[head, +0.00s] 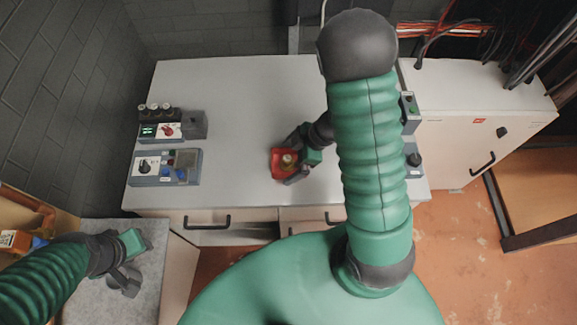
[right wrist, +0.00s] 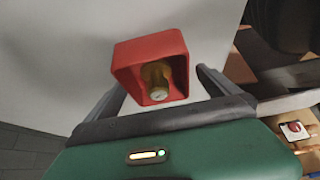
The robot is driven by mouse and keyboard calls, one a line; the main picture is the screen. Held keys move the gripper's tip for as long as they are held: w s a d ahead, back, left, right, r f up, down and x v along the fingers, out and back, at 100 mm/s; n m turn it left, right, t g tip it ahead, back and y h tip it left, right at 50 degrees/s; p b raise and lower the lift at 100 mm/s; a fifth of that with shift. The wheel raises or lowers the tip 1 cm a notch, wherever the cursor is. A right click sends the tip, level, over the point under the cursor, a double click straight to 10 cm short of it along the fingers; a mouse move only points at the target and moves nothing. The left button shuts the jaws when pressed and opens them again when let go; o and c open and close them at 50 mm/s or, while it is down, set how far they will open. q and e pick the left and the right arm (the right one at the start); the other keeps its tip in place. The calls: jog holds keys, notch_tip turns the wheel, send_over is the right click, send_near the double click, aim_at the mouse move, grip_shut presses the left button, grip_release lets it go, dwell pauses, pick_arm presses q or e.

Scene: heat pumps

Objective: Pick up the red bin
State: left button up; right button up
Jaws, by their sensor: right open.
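The small red bin (head: 277,168) sits on the light worktop (head: 245,95), near its front edge. In the right wrist view the red bin (right wrist: 150,46) faces me with its open side, and a brass-coloured cylindrical piece (right wrist: 157,80) sits inside. My right gripper (head: 292,161) is open at the bin's right side. In the wrist view its two fingers (right wrist: 161,78) are spread to either side of the bin; I cannot tell whether they touch it. My left gripper (head: 137,262) is over a grey surface at lower left, away from the bin; its jaw opening is unclear.
Two control boxes (head: 165,168) with switches stand on the worktop's left side. More devices (head: 411,155) stand at its right edge, partly behind my arm. A white cabinet (head: 465,120) is at right. The worktop's middle and back are clear.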

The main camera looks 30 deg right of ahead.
jog(key=shift+w+a+f, duration=0.1)
jog(key=shift+w+f, duration=0.1)
jog(key=shift+f, duration=0.15)
jog(key=shift+w, duration=0.1)
jog(key=shift+d, duration=0.2)
jog(key=c, duration=0.7)
pick_arm(q)
jog(key=shift+w+d, duration=0.1)
jog(key=shift+d, duration=0.1)
pick_arm(e)
jog(key=c, duration=1)
jog(key=shift+r, duration=0.1)
jog(key=shift+c, duration=0.2)
